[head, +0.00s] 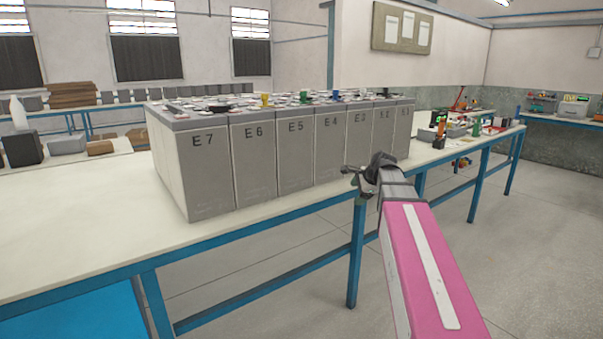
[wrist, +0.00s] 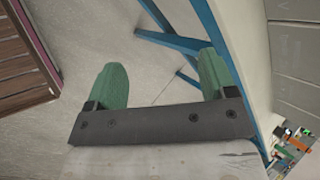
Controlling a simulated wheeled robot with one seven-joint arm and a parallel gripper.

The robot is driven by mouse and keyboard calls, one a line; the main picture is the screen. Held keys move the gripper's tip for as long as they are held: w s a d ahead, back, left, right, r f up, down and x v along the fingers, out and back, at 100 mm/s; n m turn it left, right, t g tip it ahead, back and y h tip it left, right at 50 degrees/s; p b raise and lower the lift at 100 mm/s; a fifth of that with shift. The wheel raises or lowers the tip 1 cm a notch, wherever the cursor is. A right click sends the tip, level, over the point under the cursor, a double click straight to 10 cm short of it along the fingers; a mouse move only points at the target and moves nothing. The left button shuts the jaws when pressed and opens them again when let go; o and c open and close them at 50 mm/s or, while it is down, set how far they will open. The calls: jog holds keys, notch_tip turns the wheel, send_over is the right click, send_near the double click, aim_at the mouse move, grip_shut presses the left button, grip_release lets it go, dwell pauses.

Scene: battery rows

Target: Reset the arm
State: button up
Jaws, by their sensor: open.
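My gripper (wrist: 162,68) shows in the wrist view as two green fingers standing well apart on a dark bar, with nothing between them. In the head view my gripper (head: 354,182) is small and dark at the end of my pink arm, just in front of the bench's near edge and below the row of grey battery cells (head: 253,165). It looks apart from the cells, though the exact gap is hard to tell. My arm reaches up from the lower right.
The cells, marked E7, E6, E5 and on, stand on a pale bench (head: 80,225) with blue legs. Its left part is bare. Tools lie at its far right end. Open floor (head: 540,235) is at the right. A notice board (head: 401,28) hangs behind.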

jog(key=s+a+f+n+g+h, duration=0.1)
jog(key=s+f+n+g+h, duration=0.1)
jog(key=s+f+n, duration=0.6)
jog(key=s+a+f+n+g+h, duration=0.1)
jog(key=s+f+n+g+h, duration=0.1)
jog(key=s+f+n, duration=0.6)
jog(key=s+f+g, duration=0.1)
jog(key=s+f, duration=0.5)
jog(key=f, duration=0.6)
jog(key=shift+s+f+g, duration=0.4)
jog(key=shift+a, duration=0.1)
